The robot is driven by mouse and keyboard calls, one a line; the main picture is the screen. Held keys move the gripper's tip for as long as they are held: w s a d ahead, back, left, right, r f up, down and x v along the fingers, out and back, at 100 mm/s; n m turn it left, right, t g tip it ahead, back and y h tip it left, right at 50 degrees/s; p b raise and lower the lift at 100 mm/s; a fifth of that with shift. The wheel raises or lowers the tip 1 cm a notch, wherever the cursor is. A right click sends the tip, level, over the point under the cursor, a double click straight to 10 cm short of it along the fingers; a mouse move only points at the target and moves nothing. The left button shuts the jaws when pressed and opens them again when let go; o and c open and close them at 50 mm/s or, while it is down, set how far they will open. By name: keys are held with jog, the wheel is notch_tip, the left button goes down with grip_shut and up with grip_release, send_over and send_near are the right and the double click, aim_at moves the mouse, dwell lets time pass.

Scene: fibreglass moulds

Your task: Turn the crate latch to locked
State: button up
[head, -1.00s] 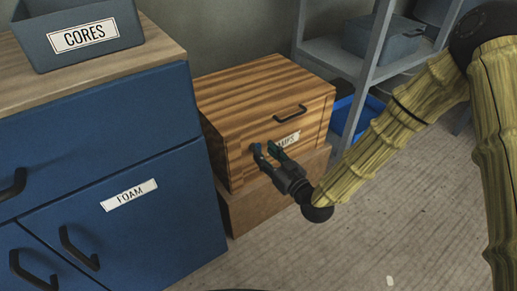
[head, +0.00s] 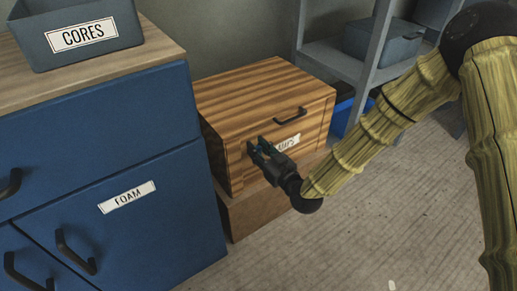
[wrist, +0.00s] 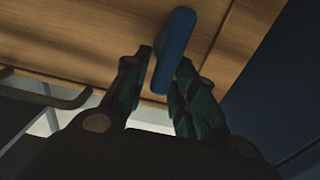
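The wooden crate (head: 250,90) sits beside the blue cabinet, with a black handle and a partly covered white label on its front. The crate latch, a blue bar (wrist: 175,50), shows in the wrist view against the wood. It lies between my gripper's fingertips (wrist: 166,62), nearer the right one, with a gap to the left one. My gripper (head: 258,152) is at the crate's front, left of the label, with its fingers apart. In the head view my gripper mostly hides the latch. Whether a finger touches the latch I cannot tell.
The blue cabinet (head: 165,215) labelled FOAM stands close on the left, with a grey CORES bin (head: 80,35) on top. The crate rests on a brown box (head: 250,212). A grey shelf unit (head: 375,55) is behind right.

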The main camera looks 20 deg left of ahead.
jog(key=shift+w+d, duration=0.1)
jog(key=shift+w+d+r+m+p, duration=0.1)
jog(key=shift+w+d+m+p, duration=0.05)
jog(key=shift+m+p, duration=0.85)
jog(key=m, duration=0.1)
jog(key=m+p, duration=0.1)
jog(key=shift+w+d+m, duration=0.2)
jog(key=shift+w+m, duration=0.1)
jog(key=f+m, duration=0.1)
jog(key=m, duration=0.3)
jog(key=w+f+m+p, duration=0.1)
jog(key=m, duration=0.3)
jog(key=d+f+m, duration=0.1)
jog(key=m, duration=0.4)
jog(key=shift+w, duration=0.15)
jog(key=shift+f+m, duration=0.1)
jog(key=shift+m, duration=0.2)
